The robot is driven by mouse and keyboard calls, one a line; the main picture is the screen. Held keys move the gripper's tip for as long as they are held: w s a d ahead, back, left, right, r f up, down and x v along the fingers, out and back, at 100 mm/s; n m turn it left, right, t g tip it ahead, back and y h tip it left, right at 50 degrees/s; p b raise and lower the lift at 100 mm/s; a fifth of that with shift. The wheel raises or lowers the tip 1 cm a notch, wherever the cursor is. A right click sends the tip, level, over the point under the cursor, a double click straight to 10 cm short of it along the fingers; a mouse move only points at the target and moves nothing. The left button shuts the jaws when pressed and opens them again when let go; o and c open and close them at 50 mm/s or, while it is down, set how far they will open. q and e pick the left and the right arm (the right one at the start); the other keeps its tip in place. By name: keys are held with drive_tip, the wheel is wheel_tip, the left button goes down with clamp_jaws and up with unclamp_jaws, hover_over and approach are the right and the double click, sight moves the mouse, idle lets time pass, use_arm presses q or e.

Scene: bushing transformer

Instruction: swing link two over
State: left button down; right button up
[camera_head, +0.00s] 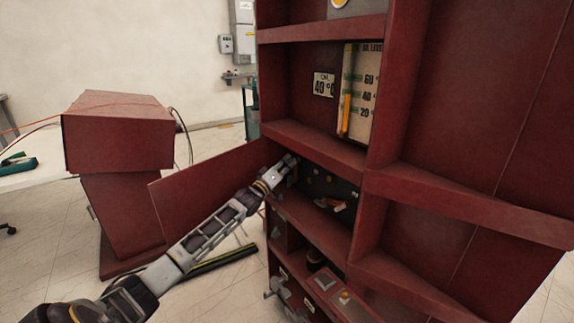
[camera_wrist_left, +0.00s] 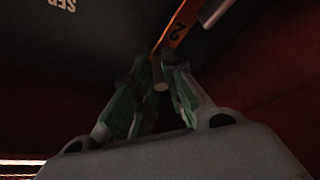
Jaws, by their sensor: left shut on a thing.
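Link two is an orange bar (camera_wrist_left: 180,25) marked "2" in the left wrist view. Its near end lies at the fingertips of my left gripper (camera_wrist_left: 158,80), which is shut on the link by a small round pale end. In the head view my left gripper (camera_head: 290,162) reaches into a dark compartment of the red cabinet. The link is hidden there, behind the gripper and the compartment wall. A dark panel (camera_head: 325,185) with several small fittings shows right of the gripper. My right gripper is not in view.
The open red door (camera_head: 205,195) stands left of the compartment, behind my left arm. Red shelf edges (camera_head: 315,147) run above and below the opening. A temperature gauge (camera_head: 360,95) sits higher up. A red console (camera_head: 118,130) stands at the left.

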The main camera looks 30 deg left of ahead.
use_arm(q)
drive_tip(key=shift+d, duration=0.1)
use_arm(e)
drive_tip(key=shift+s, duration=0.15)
use_arm(q)
drive_tip(key=s+d+f+m+h, duration=0.1)
drive_tip(key=d+f+m+h, duration=0.1)
drive_tip(key=m, duration=0.4)
drive_tip(key=s+d+f+m+g+h, duration=0.1)
drive_tip(key=d+f+m+h, duration=0.1)
drive_tip(key=m+h, duration=0.2)
drive_tip(key=s+d+f+m+g+h, duration=0.1)
drive_tip(key=d+m+h, duration=0.2)
drive_tip(key=m, duration=0.6)
drive_tip(key=shift+f+h, duration=0.3)
drive_tip(key=shift+f, duration=0.1)
drive_tip(key=shift+d+f+m+g, duration=0.1)
drive_tip(key=shift+f+m+g, duration=0.15)
drive_tip(key=shift+m, duration=0.35)
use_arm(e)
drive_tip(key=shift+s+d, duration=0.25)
